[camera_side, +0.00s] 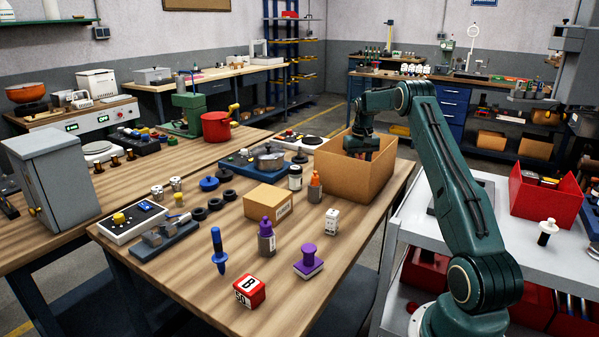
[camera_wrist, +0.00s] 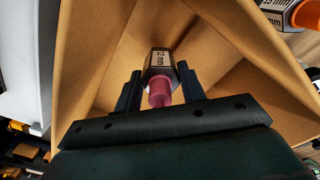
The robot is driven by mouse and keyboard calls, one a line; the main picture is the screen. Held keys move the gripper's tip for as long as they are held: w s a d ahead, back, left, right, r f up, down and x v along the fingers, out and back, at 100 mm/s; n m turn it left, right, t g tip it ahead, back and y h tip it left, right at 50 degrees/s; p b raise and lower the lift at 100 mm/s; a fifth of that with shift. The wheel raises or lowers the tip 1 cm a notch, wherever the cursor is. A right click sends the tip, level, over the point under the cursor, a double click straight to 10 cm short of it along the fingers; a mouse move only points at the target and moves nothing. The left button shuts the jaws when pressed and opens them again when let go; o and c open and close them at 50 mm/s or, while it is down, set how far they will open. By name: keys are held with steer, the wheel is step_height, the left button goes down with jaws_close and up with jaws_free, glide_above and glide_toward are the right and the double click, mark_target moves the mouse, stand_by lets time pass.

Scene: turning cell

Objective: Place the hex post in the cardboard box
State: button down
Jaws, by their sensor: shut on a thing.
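The hex post (camera_wrist: 158,66) has a dark hexagonal body with a white size label and a pinkish-red round end. In the wrist view it sits between the two dark fingers of my gripper (camera_wrist: 160,88), which is shut on it. The open cardboard box (camera_side: 345,184) stands at the back right of the wooden table. Its brown inner walls (camera_wrist: 95,50) surround the post in the wrist view. In the side view my gripper (camera_side: 361,147) points down at the box opening, its tips near rim level. The post is hidden there, and I cannot tell its height above the floor.
A purple-topped post (camera_side: 266,236), a purple stamp-like piece (camera_side: 308,262) and a red block (camera_side: 249,291) stand nearer the front. A red bin (camera_side: 540,208) is on the right cart.

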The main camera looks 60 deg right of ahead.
steer(key=shift+f, duration=1.1)
steer(key=shift+f, duration=0.1)
steer(key=c, duration=0.8)
jaws_free()
steer(key=shift+f, duration=0.15)
steer(key=shift+c, duration=0.2)
step_height(320, 180, up, 12)
steer(key=shift+r, duration=0.2)
